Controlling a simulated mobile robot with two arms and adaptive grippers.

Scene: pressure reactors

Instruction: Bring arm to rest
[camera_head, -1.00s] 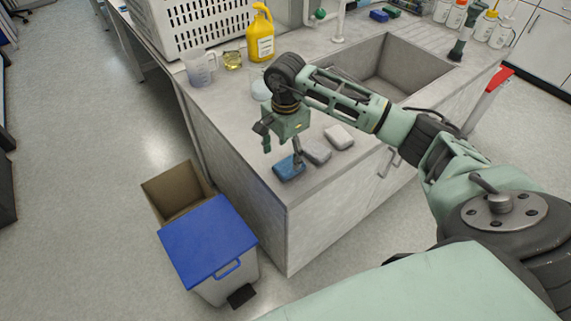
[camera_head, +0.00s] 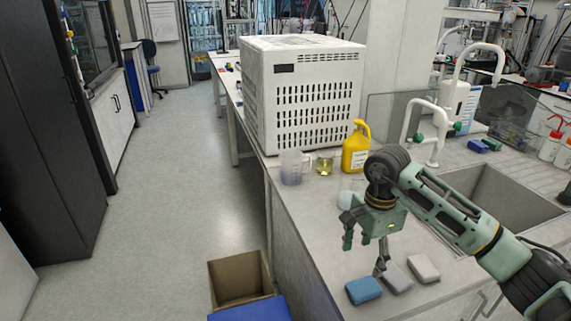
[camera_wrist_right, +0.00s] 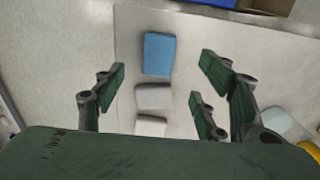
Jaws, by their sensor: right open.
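My right arm (camera_head: 440,208) reaches in from the right over the counter by the sink. My right gripper (camera_head: 365,258) points down above the counter and is open and empty. In the right wrist view its fingers (camera_wrist_right: 160,92) stand wide apart, with bare counter and sponges seen between them. A blue sponge (camera_head: 363,290), a grey sponge (camera_head: 397,279) and a lighter sponge (camera_head: 424,268) lie in a row on the counter below it. My left gripper is not in view.
A yellow jug (camera_head: 356,148), a clear measuring jug (camera_head: 292,168) and a small beaker (camera_head: 325,163) stand behind the gripper. A large white slotted cabinet (camera_head: 305,95) stands at the back. A sink (camera_head: 500,200) is at the right. A cardboard bin (camera_head: 238,278) and open floor (camera_head: 170,200) lie left.

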